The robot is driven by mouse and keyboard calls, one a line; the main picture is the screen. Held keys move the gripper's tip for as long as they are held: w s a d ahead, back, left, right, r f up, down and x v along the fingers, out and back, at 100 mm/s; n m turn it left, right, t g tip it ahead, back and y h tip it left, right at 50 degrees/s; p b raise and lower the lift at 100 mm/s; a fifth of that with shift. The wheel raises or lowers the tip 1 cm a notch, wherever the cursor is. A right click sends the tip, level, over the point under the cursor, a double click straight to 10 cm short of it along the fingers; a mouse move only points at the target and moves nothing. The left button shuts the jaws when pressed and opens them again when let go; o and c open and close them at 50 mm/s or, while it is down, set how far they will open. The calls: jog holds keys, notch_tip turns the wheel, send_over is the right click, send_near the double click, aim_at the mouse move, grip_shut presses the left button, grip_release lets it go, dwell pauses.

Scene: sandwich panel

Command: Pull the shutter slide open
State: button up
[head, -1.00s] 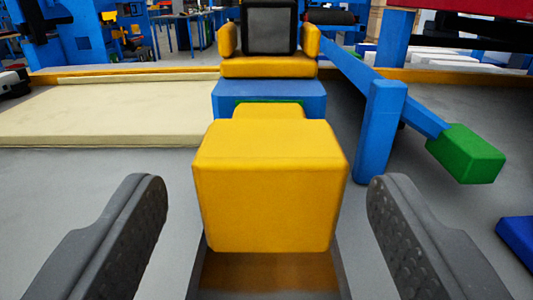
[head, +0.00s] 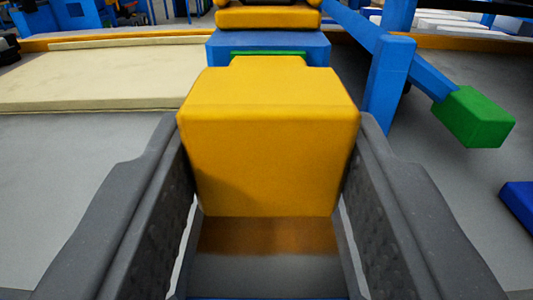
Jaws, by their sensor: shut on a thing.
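A yellow block (head: 268,150), seemingly the shutter slide's handle, is large in the middle of the head view. A narrower yellow part (head: 268,62) shows behind it, leading toward a blue block (head: 268,46) with a green edge (head: 268,54). My gripper (head: 268,135) has one dark finger on each side of the yellow block and is shut on it. The block's sides are hidden by the fingers. A dark channel with an orange-brown surface (head: 268,236) lies below the block.
A blue post and sloping bar (head: 388,90) with a green end block (head: 474,116) stand at the right. A blue piece (head: 520,203) lies at the right edge. A flat cream panel (head: 100,80) is at the left. Grey floor (head: 80,160) is bare between.

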jog(key=shift+s+a+b, duration=0.15)
jog(key=shift+s+b, duration=1.1)
jog(key=shift+s, duration=0.9)
jog(key=o, duration=0.8)
jog(key=shift+s+r, duration=0.1)
jog(key=shift+o, duration=0.2)
jog(key=shift+s, duration=0.1)
jog(key=b, duration=0.6)
send_near(266, 180)
jog(key=shift+s, duration=1.95)
jog(key=shift+a, duration=0.1)
